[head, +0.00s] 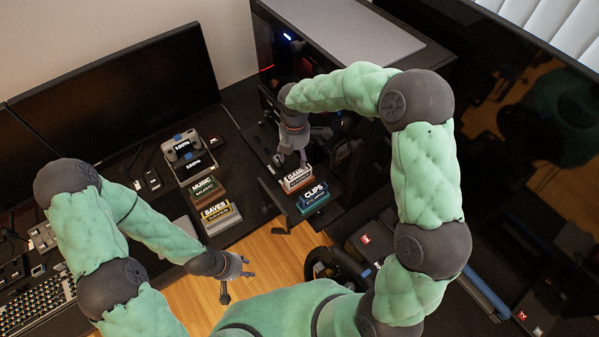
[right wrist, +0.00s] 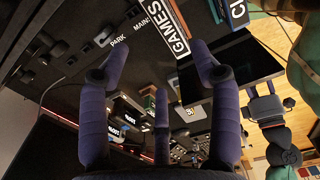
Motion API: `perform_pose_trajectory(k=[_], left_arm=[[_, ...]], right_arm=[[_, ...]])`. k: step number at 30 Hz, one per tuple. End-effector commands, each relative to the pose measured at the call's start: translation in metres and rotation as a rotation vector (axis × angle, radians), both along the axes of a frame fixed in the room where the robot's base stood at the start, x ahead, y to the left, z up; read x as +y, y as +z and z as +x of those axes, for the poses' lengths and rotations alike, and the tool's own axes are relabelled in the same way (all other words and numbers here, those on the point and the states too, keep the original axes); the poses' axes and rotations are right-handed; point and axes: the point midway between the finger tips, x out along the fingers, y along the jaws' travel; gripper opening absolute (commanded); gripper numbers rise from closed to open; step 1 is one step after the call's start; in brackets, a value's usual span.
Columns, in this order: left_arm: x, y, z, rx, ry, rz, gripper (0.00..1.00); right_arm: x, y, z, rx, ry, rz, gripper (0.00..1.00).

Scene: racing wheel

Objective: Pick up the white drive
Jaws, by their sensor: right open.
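I cannot clearly make out the white drive in the head view. A small white item (right wrist: 103,36) lies beside the PARK label in the right wrist view; it may be the drive, but it is too small to tell. My right gripper (head: 291,160) is open above the desk, just behind the GAMES box (head: 297,179). In the right wrist view its spread fingers (right wrist: 157,62) have nothing between them, and the white GAMES label (right wrist: 166,28) shows beyond them. My left gripper (head: 238,281) is open and empty over the wooden floor, away from the boxes.
The blue CLIPS box (head: 313,198) stands right of GAMES. The MUSIC box (head: 205,188) and SAVES box (head: 218,217) stand to the left. A computer case (head: 345,30) is behind my right arm; a monitor (head: 130,95) stands at the left. A keyboard (head: 40,305) lies front left.

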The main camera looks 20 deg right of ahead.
Motion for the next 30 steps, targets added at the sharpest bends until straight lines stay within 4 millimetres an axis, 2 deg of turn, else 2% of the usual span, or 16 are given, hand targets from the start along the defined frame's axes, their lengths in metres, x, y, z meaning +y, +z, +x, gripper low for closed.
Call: perform_pose_trajectory(k=[7,17,24,30], left_arm=[[0.000,-0.006,0.000,0.001,0.000,0.000,0.40],[0.000,-0.009,0.000,0.000,0.000,0.000,0.40],[0.000,-0.015,0.000,0.000,0.000,0.000,0.40],[0.000,-0.015,0.000,0.000,0.000,0.000,0.40]], right_arm=[[0.000,-0.037,-0.001,0.004,0.000,0.000,0.63],[-0.002,-0.062,-0.002,0.002,-0.001,0.000,0.63],[-0.005,-0.096,-0.004,0.003,-0.001,0.000,0.63],[-0.005,-0.101,-0.004,0.000,0.000,0.001,0.63]])
